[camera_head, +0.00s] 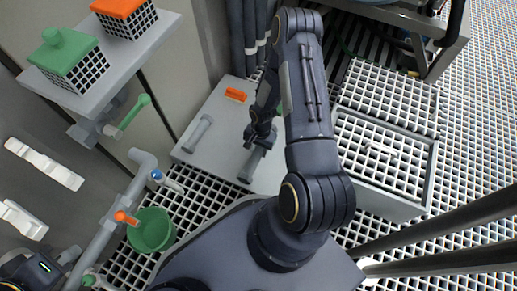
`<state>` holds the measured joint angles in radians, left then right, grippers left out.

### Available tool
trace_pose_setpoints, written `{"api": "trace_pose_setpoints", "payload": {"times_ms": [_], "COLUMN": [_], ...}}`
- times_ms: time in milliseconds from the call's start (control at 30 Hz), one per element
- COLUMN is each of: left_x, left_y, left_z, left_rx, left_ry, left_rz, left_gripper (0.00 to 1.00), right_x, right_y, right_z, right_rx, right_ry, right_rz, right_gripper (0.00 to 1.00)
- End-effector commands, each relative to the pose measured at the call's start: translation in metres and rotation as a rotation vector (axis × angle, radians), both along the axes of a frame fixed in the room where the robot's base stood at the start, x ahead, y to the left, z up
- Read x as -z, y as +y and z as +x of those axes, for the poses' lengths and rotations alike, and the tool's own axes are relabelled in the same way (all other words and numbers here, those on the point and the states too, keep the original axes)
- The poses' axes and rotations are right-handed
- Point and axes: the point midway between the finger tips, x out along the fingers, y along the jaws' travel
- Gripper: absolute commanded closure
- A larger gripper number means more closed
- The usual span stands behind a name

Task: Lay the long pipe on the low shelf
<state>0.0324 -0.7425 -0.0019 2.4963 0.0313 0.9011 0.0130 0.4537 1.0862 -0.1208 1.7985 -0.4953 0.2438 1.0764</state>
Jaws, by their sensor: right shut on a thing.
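A grey pipe (251,167) is held by my right gripper (259,139), which is shut on it. The pipe slants, its lower end toward the bottom left; its upper part is hidden by the gripper and arm. Pipe and gripper are over the right part of a low pale grey shelf (218,118). I cannot tell whether the pipe touches the shelf. A shorter grey pipe piece (198,133) lies on the shelf's left side, and an orange block (235,95) near its far edge. Part of my left arm shows in the lower left corner; its fingers cannot be made out.
A higher shelf (140,47) at upper left holds a green-topped cage (69,60) and an orange-topped one (124,15). A wall pipe (125,195) with valves and a green bucket (152,230) stand at left. A grey grated box (425,180) stands right of my arm.

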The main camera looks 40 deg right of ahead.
Motion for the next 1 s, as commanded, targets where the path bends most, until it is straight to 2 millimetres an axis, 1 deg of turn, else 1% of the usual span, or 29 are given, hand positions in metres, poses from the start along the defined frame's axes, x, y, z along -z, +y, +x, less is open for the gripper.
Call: {"api": "trace_pose_setpoints", "payload": {"times_ms": [33, 267, 400, 433, 567, 600, 867, 933, 1000], "left_x": [0.008, 0.005, 0.005, 0.005, 0.005, 0.005, 0.005, 0.004, -0.002], "left_y": [0.000, 0.000, 0.000, 0.000, 0.000, 0.000, 0.000, 0.000, 0.000], "left_z": [0.000, 0.000, 0.000, 0.000, 0.000, 0.000, 0.000, 0.000, 0.000], "left_rx": [0.000, 0.000, 0.000, 0.000, 0.000, 0.000, 0.000, 0.000, 0.000], "left_ry": [0.000, 0.000, 0.000, 0.000, 0.000, 0.000, 0.000, 0.000, 0.000], "left_rz": [0.000, 0.000, 0.000, 0.000, 0.000, 0.000, 0.000, 0.000, 0.000], "left_gripper": [1.00, 1.00, 1.00, 1.00, 1.00, 1.00, 1.00, 1.00, 1.00], "right_x": [0.009, 0.007, 0.010, 0.010, 0.010, 0.010, 0.009, 0.004, -0.005], "right_y": [0.000, 0.000, 0.000, 0.000, 0.000, 0.000, 0.000, 0.000, -0.002], "right_z": [0.000, -0.001, -0.001, -0.001, -0.001, -0.001, -0.001, 0.000, 0.001], "right_rx": [-0.001, 0.000, 0.000, 0.001, 0.000, 0.000, 0.000, 0.000, 0.001], "right_ry": [-0.001, -0.001, 0.000, 0.000, 0.000, 0.000, -0.001, -0.003, -0.003], "right_rz": [0.000, 0.000, 0.000, 0.000, 0.000, 0.000, 0.000, -0.001, -0.002], "right_gripper": [0.93, 0.93, 0.93, 0.61, 0.44, 0.42, 0.42, 0.42, 0.42]}}
